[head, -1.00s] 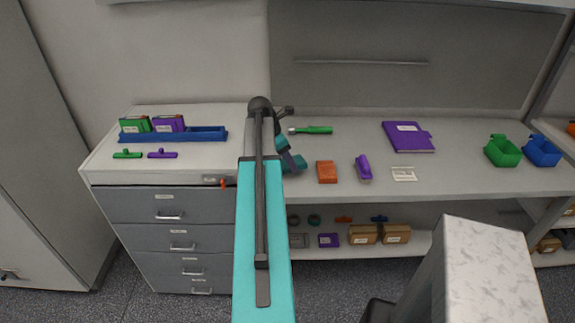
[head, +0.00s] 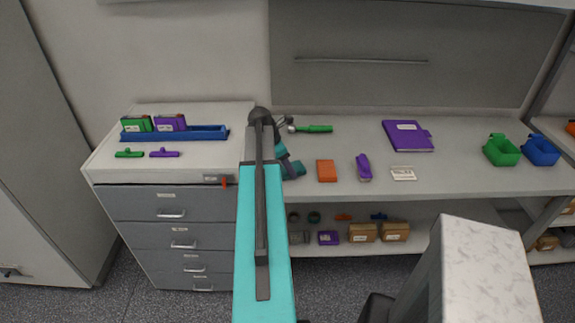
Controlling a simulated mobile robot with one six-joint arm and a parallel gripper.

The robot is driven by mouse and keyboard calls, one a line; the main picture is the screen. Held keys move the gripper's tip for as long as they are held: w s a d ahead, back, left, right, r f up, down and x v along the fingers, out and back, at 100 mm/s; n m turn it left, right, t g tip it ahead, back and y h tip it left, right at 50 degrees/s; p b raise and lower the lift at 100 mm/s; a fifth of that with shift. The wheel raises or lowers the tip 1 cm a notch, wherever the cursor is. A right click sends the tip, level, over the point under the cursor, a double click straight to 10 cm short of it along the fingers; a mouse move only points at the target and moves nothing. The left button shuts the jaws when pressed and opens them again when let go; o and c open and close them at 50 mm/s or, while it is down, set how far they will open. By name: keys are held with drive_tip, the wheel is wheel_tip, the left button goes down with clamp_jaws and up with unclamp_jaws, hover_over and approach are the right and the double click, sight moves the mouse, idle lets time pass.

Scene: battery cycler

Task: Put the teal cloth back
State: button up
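I cannot make out a teal cloth for certain. The teal pieces beside the far end of my arm, above the worktop, look like my own wrist parts, and my arm covers part of the bench. My gripper (head: 282,121) seems to be the small dark grey end beyond the arm's far joint, near the left end of a green-handled tool (head: 314,128). It is too small and partly hidden to show whether its fingers are open or hold anything.
The worktop (head: 460,178) holds an orange block (head: 326,171), a purple tool (head: 363,167), a white label card (head: 403,174), a purple notebook (head: 408,136), and green (head: 502,150) and blue (head: 541,151) bins. A blue rack (head: 204,133) stands left above grey drawers (head: 160,205). Boxes (head: 395,231) sit below.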

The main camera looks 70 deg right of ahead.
drive_tip(key=shift+f, duration=0.15)
drive_tip(key=o, duration=1)
drive_tip(key=shift+b+v, duration=1.4)
drive_tip(key=shift+v, duration=4.75)
drive_tip(key=shift+s+f, duration=0.1)
